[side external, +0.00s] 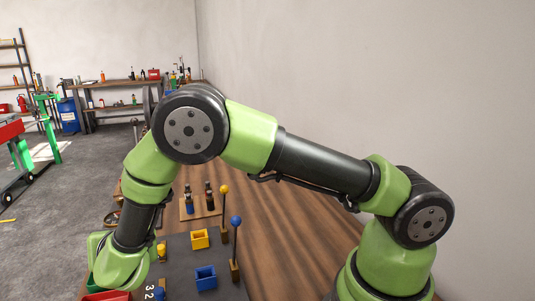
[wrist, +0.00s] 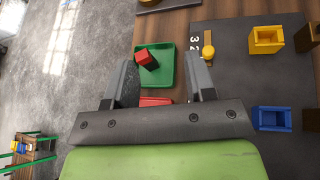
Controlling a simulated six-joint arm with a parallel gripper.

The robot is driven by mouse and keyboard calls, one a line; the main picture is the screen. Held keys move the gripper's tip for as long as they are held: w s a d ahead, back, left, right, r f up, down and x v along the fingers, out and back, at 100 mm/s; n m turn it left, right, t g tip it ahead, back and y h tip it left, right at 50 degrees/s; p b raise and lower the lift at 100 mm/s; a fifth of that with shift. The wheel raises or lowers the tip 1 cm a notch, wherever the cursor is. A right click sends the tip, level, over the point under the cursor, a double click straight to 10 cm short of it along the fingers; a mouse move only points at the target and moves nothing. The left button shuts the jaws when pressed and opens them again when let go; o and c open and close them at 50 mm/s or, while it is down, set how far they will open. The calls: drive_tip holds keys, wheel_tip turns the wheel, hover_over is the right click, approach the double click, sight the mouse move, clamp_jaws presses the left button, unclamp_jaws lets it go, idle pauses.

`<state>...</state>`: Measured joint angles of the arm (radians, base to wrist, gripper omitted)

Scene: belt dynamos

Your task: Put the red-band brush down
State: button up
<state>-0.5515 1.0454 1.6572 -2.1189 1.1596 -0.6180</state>
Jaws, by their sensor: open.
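My gripper (wrist: 162,62) is open in the wrist view, its two dark fingers well apart with nothing held between them. Beyond the fingertips lies a green tray (wrist: 166,72). A small red block-like piece (wrist: 144,58) lies tilted in it, toward the left. I cannot tell whether this piece is the red-band brush; no separate band is visible. In the side external view my fingers are hidden behind the green wrist at the lower left.
A red tray (wrist: 155,101) is partly hidden nearer my gripper. On the dark mat stand a yellow box (side external: 200,238), a blue box (side external: 205,278), a yellow-ball post (side external: 224,190) and a blue-ball post (side external: 236,222). A wooden board (side external: 198,212) holds dark upright pieces behind them.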

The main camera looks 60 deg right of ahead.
drive_tip(key=s+d+r+m+g, duration=0.7)
drive_tip(key=s+d+r+m, duration=0.6)
drive_tip(key=m, duration=0.4)
drive_tip(key=s+a+r+m+t+y, duration=0.1)
drive_tip(key=s+a+r+m+y, duration=0.1)
drive_tip(key=s+m, duration=0.5)
drive_tip(key=s+a+r+m+t+y, duration=0.2)
drive_tip(key=s+a+r+m+y, duration=0.1)
drive_tip(key=s+m+y, duration=0.3)
drive_tip(key=shift+s+a+r+m+y, duration=0.4)
drive_tip(key=shift+s+r+m, duration=0.3)
drive_tip(key=shift+s+m, duration=0.2)
drive_tip(key=shift+c, duration=0.2)
